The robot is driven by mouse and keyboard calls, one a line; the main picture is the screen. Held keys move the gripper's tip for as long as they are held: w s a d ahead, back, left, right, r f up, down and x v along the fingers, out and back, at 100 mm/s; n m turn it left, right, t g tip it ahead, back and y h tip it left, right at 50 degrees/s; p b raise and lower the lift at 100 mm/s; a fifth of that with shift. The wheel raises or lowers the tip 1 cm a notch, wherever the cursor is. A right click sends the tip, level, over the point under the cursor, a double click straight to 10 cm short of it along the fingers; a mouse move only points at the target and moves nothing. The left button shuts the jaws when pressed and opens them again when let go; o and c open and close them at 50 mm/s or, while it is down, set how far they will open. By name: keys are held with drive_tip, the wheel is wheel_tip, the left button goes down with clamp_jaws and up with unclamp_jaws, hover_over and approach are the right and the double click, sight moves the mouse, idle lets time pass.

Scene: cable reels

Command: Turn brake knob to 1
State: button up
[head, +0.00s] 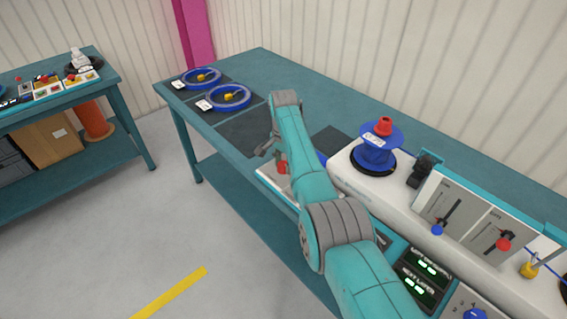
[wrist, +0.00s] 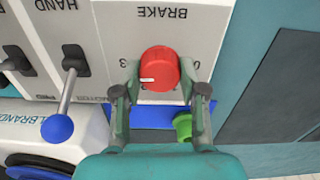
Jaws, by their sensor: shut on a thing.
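The red brake knob (wrist: 160,70) sits on a white panel (wrist: 218,22) marked BRAKE, which reads upside down in the wrist view. Its white pointer line faces left in that view. My gripper (wrist: 160,88) has one finger on each side of the knob and is shut on it. A 0 shows by the right finger and a 3 by the left finger; the other scale marks are hidden or too small to read. In the head view the red knob (head: 283,168) is partly hidden by my arm, and my gripper (head: 268,147) shows beside the arm.
A blue reel (head: 376,150) with a red top stands right of my arm.

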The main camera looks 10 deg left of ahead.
drive_tip(key=n, duration=0.5)
drive_tip(key=shift+n, duration=0.4)
drive_tip(key=n, duration=0.5)
drive_tip(key=shift+n, duration=0.3)
drive_tip(key=n, duration=1.1)
drive_tip(key=shift+n, duration=0.3)
drive_tip(key=o, duration=1.1)
drive_tip(key=shift+o, duration=0.2)
drive_tip(key=shift+r, duration=0.1)
